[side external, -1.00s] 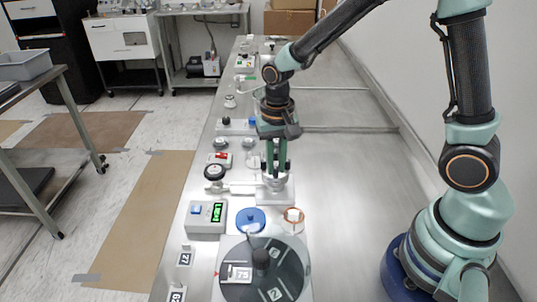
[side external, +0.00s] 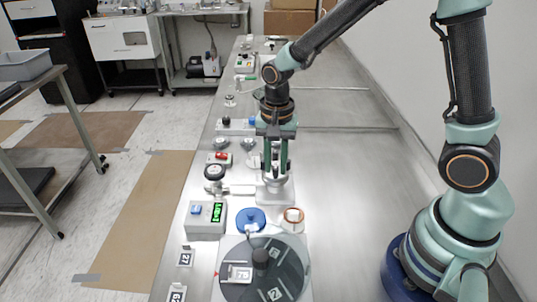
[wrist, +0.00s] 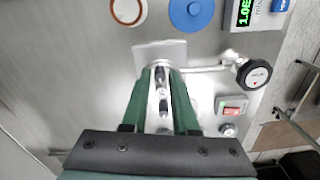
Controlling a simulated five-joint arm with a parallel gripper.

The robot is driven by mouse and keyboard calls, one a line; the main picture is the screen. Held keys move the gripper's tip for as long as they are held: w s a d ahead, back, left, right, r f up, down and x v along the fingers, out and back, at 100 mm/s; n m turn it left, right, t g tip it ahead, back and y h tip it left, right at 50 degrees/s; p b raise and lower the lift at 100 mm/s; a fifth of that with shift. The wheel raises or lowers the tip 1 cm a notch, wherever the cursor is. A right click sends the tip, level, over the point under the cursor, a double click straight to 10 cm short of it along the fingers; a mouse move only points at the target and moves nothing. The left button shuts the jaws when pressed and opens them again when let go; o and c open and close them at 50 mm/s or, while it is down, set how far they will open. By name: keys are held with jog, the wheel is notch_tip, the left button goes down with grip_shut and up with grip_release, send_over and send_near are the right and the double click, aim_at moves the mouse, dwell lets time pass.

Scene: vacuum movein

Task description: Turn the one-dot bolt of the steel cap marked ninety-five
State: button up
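A steel fitting stands on a square steel base plate (side external: 275,193), with a side pipe running left to a black round gauge (side external: 214,172). My gripper (side external: 275,168) points down over this fitting, its two green fingers apart on either side of its upper part. In the wrist view the fingers (wrist: 164,72) are parted, with small dark and steel parts of the fitting (wrist: 163,105) showing between them. I cannot tell whether they touch it. I cannot read a ninety-five or see a one-dot mark; the fitting's top is partly hidden by my fingers.
A red switch box (side external: 220,158) and small steel caps (side external: 221,143) stand behind.

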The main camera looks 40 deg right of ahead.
aim_at(276, 168)
jog(key=shift+o, duration=0.6)
notch_tip(276, 168, up, 12)
dwell(0.5)
